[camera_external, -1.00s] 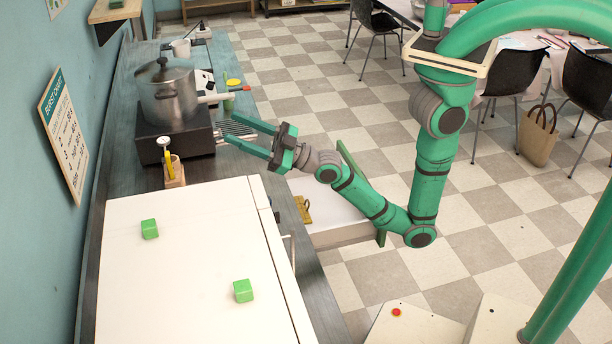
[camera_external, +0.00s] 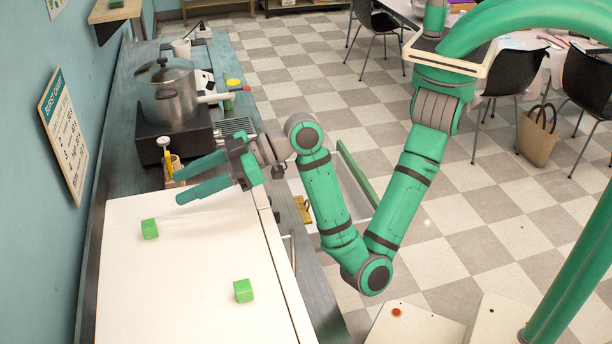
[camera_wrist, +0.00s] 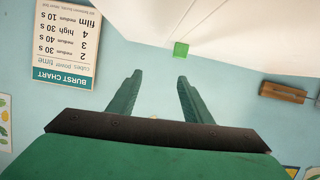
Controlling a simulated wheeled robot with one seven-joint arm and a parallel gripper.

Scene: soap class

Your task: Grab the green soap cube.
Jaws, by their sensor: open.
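Two green soap cubes rest on the white top: the far-left cube (camera_external: 149,229) and the nearer cube (camera_external: 243,291). My gripper (camera_external: 178,186) is open and empty in the external view, above the far part of the white top, up and to the right of the far-left cube. In the wrist view, one green cube (camera_wrist: 181,49) shows beyond the fingertips of my gripper (camera_wrist: 158,78), apart from them. I cannot tell for certain which of the two cubes that is.
The white top (camera_external: 180,300) is otherwise clear. Behind it stand a wooden holder with a yellow item (camera_external: 174,164) and a steel pot (camera_external: 168,92) on a black cooker. The burst chart (camera_external: 63,130) hangs on the wall at left. An open drawer (camera_external: 335,205) is below my arm.

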